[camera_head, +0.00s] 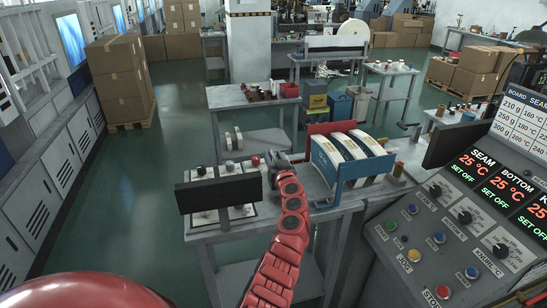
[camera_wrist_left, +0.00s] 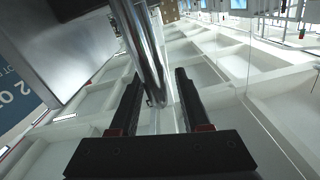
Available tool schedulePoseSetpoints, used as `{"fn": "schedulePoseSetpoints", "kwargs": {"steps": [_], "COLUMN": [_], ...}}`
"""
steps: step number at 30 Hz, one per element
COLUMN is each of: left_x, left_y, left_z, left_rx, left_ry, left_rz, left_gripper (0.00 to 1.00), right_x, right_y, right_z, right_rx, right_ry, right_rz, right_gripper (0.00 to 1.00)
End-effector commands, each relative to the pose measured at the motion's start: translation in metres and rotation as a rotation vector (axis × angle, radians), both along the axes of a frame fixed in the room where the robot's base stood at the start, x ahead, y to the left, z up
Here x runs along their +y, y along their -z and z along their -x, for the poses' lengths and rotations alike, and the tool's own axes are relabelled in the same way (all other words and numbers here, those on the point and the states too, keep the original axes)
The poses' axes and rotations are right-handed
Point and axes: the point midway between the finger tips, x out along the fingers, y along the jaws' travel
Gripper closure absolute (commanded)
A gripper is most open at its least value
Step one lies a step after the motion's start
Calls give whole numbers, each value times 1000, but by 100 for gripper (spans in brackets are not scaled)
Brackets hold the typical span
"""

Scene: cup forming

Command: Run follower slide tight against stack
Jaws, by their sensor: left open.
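A holder with a blue front panel (camera_head: 352,170) and a red back plate (camera_head: 330,129) stands on the grey table. A stack of white curved blanks (camera_head: 350,146) sits in it. I cannot tell which part is the follower slide. My left gripper (camera_head: 277,160) is at the holder's left end; its fingertips are hard to make out there. In the left wrist view the left gripper (camera_wrist_left: 155,85) is open. A shiny metal rod (camera_wrist_left: 148,50) runs between or just beyond its fingers; contact is unclear. A grey metal block (camera_wrist_left: 78,50) is beside it. My right gripper is not in view.
A dark panel (camera_head: 218,192) stands left of my gripper, on a tray of small parts. The control console (camera_head: 440,240) fills the right. A side table (camera_head: 253,96) and stacked boxes (camera_head: 122,80) stand behind. Pale compartments (camera_wrist_left: 245,75) surround the left fingers.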

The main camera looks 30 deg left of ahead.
Motion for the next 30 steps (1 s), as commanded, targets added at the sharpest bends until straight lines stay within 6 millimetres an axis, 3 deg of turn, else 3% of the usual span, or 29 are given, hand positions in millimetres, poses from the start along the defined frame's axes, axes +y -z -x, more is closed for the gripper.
{"fn": "schedulePoseSetpoints", "kwargs": {"steps": [8,16,30], "left_x": [1,1,1], "left_y": [0,0,0], "left_z": [0,0,0], "left_rx": [0,0,1], "left_ry": [0,0,0], "left_rz": [0,0,-1], "left_gripper": [53,100,100], "right_x": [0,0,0], "right_y": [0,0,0], "right_z": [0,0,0], "right_rx": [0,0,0], "right_ry": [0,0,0], "right_rz": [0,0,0], "right_gripper": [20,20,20]}}
